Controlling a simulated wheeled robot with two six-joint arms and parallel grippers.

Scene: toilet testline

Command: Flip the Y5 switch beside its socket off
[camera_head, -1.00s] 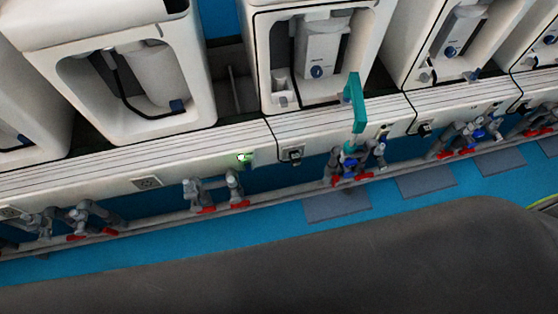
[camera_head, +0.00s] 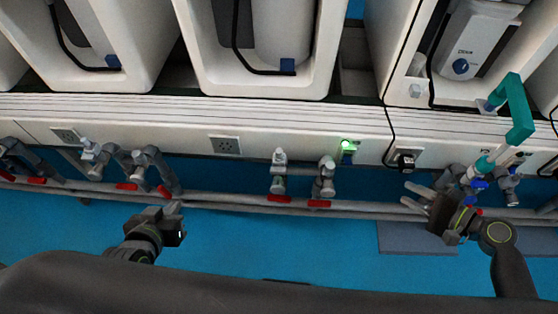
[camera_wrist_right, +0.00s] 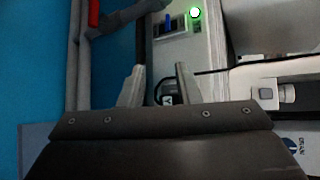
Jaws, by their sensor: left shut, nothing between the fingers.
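A small switch panel with a lit green lamp (camera_head: 347,144) and a blue switch (camera_head: 347,157) is on the white bench front, right of centre. To its right is a socket (camera_head: 405,160) with a black plug and cable. In the right wrist view the green lamp (camera_wrist_right: 195,12) and blue switch (camera_wrist_right: 168,20) are at the top, and the black plug (camera_wrist_right: 166,92) shows between the fingers. My right gripper (camera_head: 406,193) is open and empty, just below the socket. My left gripper (camera_head: 178,208) is shut and empty, well left of the switch.
Grey pipes with red-handled valves (camera_head: 318,203) run along below the bench front. Another socket (camera_head: 225,145) is to the left. A teal bent pipe (camera_head: 518,110) rises at the right, close to my right arm. The blue floor in the middle is clear.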

